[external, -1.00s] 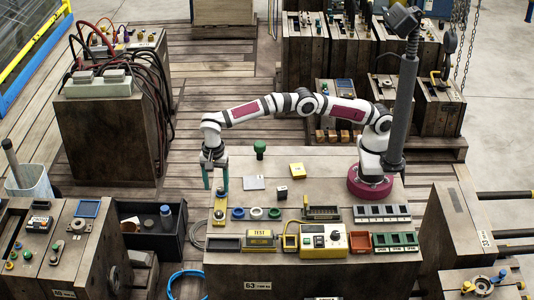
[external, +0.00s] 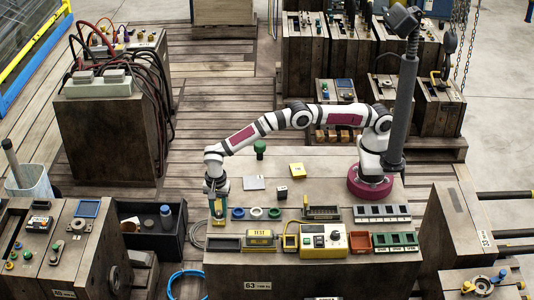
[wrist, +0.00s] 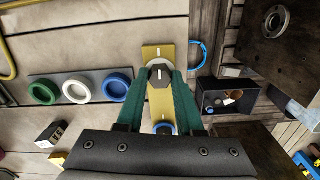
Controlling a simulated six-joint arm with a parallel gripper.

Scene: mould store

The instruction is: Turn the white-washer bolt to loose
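A yellow plate (wrist: 158,100) lies at the left end of the bench, partly under my gripper. A dark grey hex bolt head (wrist: 158,73) with a white line on it stands on the plate, with a pale rim at its far edge. A blue washer (wrist: 165,128) on the same plate is partly hidden by my gripper. The green fingertips of my gripper (wrist: 160,76) sit on either side of the hex head, very close to it; I cannot tell whether they press on it. In the external view my gripper (external: 218,205) points down over the plate.
Green (wrist: 42,91), white (wrist: 76,89) and blue (wrist: 117,86) rings sit in a row left of the plate in the wrist view. A yellow TEST block (external: 261,238) and a yellow control box (external: 324,241) stand nearer the front edge. A dark bin (external: 150,228) is beside the bench.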

